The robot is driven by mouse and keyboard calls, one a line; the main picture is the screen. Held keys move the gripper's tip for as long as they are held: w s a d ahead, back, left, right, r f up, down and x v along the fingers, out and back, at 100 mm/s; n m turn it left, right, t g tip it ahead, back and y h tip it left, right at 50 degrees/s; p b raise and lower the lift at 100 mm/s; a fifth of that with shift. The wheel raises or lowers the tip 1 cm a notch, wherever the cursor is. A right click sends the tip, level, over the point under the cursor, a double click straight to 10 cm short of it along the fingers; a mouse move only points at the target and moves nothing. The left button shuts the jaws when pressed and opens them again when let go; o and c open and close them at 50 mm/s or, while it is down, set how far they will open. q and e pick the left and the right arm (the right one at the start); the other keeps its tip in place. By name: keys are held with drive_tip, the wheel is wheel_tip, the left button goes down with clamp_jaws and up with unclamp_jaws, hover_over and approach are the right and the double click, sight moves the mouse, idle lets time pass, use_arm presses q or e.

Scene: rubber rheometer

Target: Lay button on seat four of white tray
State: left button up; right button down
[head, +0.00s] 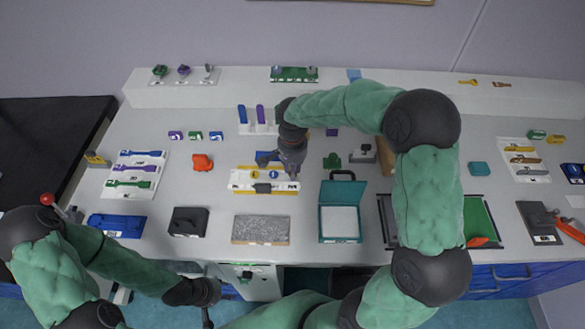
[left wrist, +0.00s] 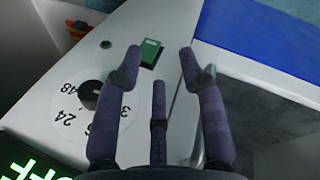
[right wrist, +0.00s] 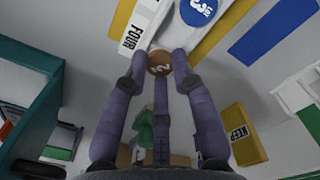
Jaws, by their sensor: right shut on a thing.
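The white tray (head: 237,187) lies mid-bench in the head view, with yellow and blue markings on it. In the right wrist view a part labelled FOUR (right wrist: 131,38) shows beside a yellow strip, and a blue disc (right wrist: 198,10) lies to its right. My right gripper (head: 292,172) is over the tray's right end. In the right wrist view it (right wrist: 160,70) is shut on a round brown button (right wrist: 159,61) with a pale mark, close to the FOUR label. Whether the button touches the tray cannot be told. My left gripper (left wrist: 160,68) is open and empty by a dial panel.
The dial panel (left wrist: 60,120) has a black knob and a green switch. A grey speckled slab (head: 261,229) and an open teal case (head: 341,213) stand in front of the tray. An orange piece (head: 203,162) is to its left, a green one (head: 332,161) to its right.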

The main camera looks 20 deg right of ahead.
drive_tip(key=shift+f, duration=0.25)
drive_tip(key=c, duration=0.9)
unclamp_jaws()
drive_tip(key=shift+c, duration=0.2)
drive_tip(key=shift+r, duration=0.1)
wheel_tip(320, 180, up, 12)
